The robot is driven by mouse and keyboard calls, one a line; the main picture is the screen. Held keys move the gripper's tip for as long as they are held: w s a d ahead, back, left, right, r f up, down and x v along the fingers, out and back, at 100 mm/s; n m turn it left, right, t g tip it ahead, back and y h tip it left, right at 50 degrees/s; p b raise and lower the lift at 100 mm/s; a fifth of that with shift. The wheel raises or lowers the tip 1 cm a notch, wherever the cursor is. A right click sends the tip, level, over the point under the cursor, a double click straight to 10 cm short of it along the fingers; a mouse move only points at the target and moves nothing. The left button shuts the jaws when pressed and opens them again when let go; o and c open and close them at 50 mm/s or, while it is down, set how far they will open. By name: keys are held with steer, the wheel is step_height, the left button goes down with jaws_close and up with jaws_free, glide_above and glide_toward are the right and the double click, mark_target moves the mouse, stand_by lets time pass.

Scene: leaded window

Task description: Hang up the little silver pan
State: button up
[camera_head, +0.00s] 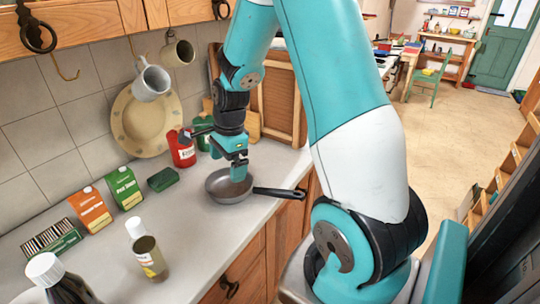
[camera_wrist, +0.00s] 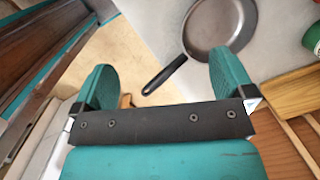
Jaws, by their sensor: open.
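The little silver pan (camera_head: 224,187) lies on the grey counter, and its black handle (camera_head: 279,193) points right, past the counter's front edge. My gripper (camera_head: 239,172) is open and points down over the pan in the head view. In the wrist view the pan (camera_wrist: 216,22) is at the top, and its handle (camera_wrist: 165,74) runs down toward the gap between the two open teal fingers of my gripper (camera_wrist: 165,85). Nothing is held. An empty brass hook (camera_head: 66,72) hangs under the cabinet at the upper left.
Two mugs, one grey-white (camera_head: 151,83) and one brownish (camera_head: 180,53), hang under the cabinets. Cartons (camera_head: 91,209), a red can (camera_head: 181,149) and bottles (camera_head: 148,255) stand on the counter. A wooden board (camera_wrist: 290,92) lies right in the wrist view.

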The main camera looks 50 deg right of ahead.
mark_target(270, 190)
steer(key=s+d+f+m, duration=0.1)
steer(key=d+f+m, duration=0.1)
steer(key=d+m, duration=0.1)
steer(key=s+d+f+m, duration=0.1)
steer(key=d+f+m, duration=0.2)
steer(key=d+m, duration=0.1)
steer(key=s+d+f+m+h+p, duration=0.1)
steer(key=d+f+m, duration=0.1)
steer(key=d, duration=0.4)
steer(key=shift+s+d+f+m+g, duration=0.1)
steer(key=shift+f+m+g, duration=0.25)
steer(key=shift+m, duration=0.55)
step_height(270, 190, down, 10)
steer(key=b, duration=0.7)
steer(key=shift+r, duration=0.15)
steer(key=shift+c, duration=0.5)
jaws_close()
steer(key=shift+r, duration=0.2)
